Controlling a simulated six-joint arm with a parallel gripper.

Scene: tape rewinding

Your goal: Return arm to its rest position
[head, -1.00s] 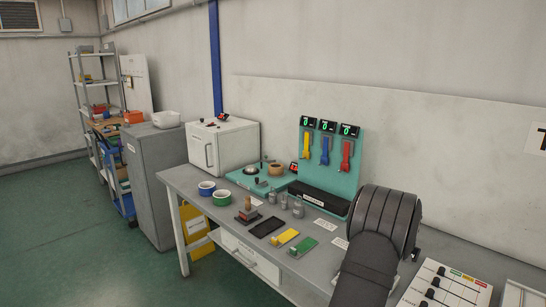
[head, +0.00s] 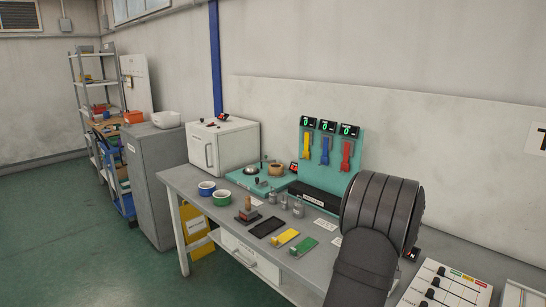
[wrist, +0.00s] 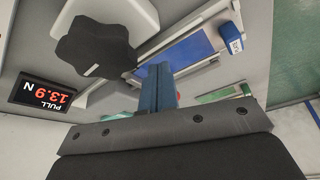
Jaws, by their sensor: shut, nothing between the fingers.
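My arm stands large at the right of the head view, over the grey workbench (head: 320,271). Its gripper end does not show there. In the wrist view my gripper (wrist: 157,72) is shut, its dark blue fingers together with nothing held. The fingers are seen above flat blue and green patches, with a bit of red beside them. A black lobed knob (wrist: 95,42) and a display (wrist: 46,92) reading "PULL 13.9 N", upside down, lie to the left. A blue block (wrist: 230,37) with a white label is at upper right.
A teal panel (head: 309,155) carries yellow, blue and red tools under displays. A brown roll (head: 275,169) sits on a teal base beside it. Blue (head: 206,188) and green (head: 222,198) cups stand at left. A slider panel (head: 440,288) is at lower right. The floor at left is clear.

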